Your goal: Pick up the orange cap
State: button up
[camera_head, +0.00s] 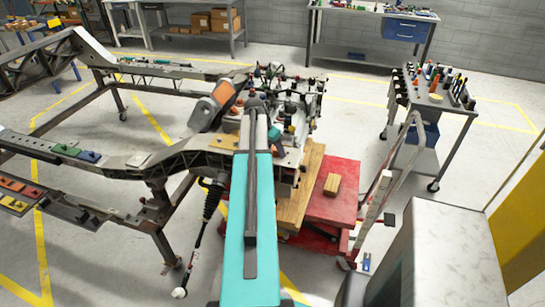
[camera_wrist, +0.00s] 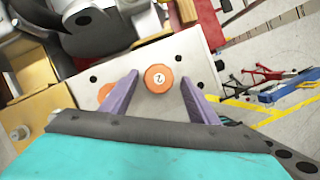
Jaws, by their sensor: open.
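In the wrist view, an orange cap (camera_wrist: 158,78) with a white disc marked 2 sits on a pale metal plate (camera_wrist: 155,107) with dark holes. A second orange cap (camera_wrist: 105,91) is partly hidden behind the left finger. My gripper (camera_wrist: 160,80) is open, its two purple fingers pointing toward the plate. In the picture, the marked cap lies between the fingertips, with a gap on both sides. I cannot tell how far above the plate the tips are. In the head view, my turquoise arm hides the gripper and much of the area around the caps.
A dark chassis frame (camera_head: 185,157) spans the left. Metal parts crowd the fixture around my gripper. A red cart (camera_head: 333,207) carrying a wooden block (camera_head: 332,184) stands to the right, with a tool trolley (camera_head: 436,96) beyond it. Open floor lies between the trolley and the back benches.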

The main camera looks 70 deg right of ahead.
jog(key=shift+f, duration=0.15)
dwell(0.5)
jog(key=c, duration=1.3)
